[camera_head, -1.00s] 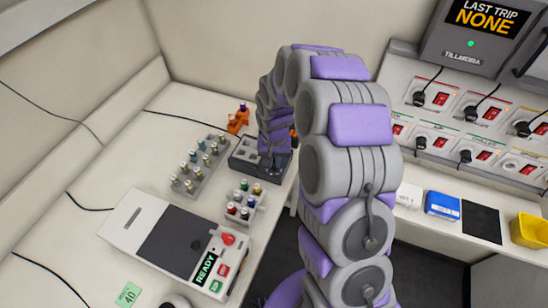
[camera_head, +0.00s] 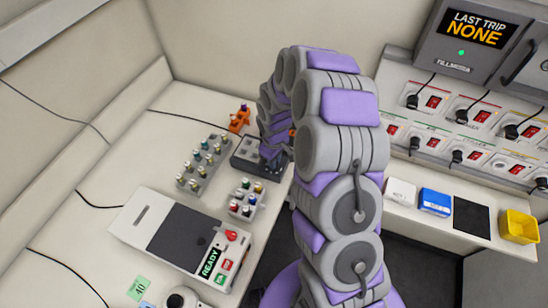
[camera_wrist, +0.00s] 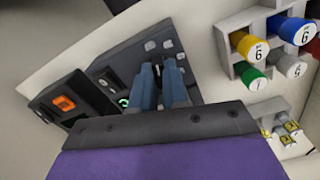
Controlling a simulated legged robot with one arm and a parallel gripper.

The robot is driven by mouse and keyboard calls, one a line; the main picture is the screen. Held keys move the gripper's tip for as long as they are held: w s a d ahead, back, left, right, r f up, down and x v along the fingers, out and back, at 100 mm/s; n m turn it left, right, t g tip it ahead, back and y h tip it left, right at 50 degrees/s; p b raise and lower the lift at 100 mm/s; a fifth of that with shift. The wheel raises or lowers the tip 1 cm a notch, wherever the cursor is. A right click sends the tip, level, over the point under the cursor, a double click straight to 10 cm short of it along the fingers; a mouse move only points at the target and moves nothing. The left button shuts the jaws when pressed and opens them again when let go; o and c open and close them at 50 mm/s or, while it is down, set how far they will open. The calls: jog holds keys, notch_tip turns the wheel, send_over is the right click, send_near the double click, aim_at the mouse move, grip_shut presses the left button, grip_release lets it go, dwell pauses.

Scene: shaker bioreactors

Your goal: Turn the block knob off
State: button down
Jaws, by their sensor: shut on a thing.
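The dark grey block unit (camera_head: 246,163) stands on the left bench at the corner end, with my arm reaching over it. In the wrist view its dark top (camera_wrist: 115,68) carries several pale square wells, a small green light (camera_wrist: 123,102) and an orange display (camera_wrist: 64,102) on its left part. My gripper (camera_wrist: 160,70) points down at this unit, its two blue-grey fingers close together on a small dark part between them. This is likely the block knob; the fingers mostly hide it and its setting cannot be read. In the head view my gripper (camera_head: 270,153) is largely hidden by my arm.
Racks of capped vials (camera_head: 203,165) and (camera_head: 245,201) stand close to the block unit. A white device reading READY (camera_head: 182,238) with a red knob is nearer. An orange item (camera_head: 239,119) is behind. Right are a socket panel (camera_head: 465,121) and a yellow bin (camera_head: 519,227).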

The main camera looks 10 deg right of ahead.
jog(key=shift+w+r+n+p, duration=0.15)
jog(key=shift+n+p, duration=0.45)
jog(key=shift+n, duration=0.9)
jog(key=c, duration=1.1)
grip_release()
jog(key=shift+c, duration=0.2)
notch_tip(320, 180, up, 17)
jog(key=shift+p, duration=0.35)
jog(key=shift+a, duration=0.1)
jog(key=s+r+m+g+b, duration=0.1)
jog(key=s+m+b, duration=0.7)
jog(key=s, duration=2.6)
jog(key=r+m, duration=0.1)
jog(key=m, duration=0.1)
jog(key=shift+s+d+r+m+g, duration=0.2)
jog(key=shift+s+d+m+g, duration=0.1)
jog(key=shift+s+g, duration=0.1)
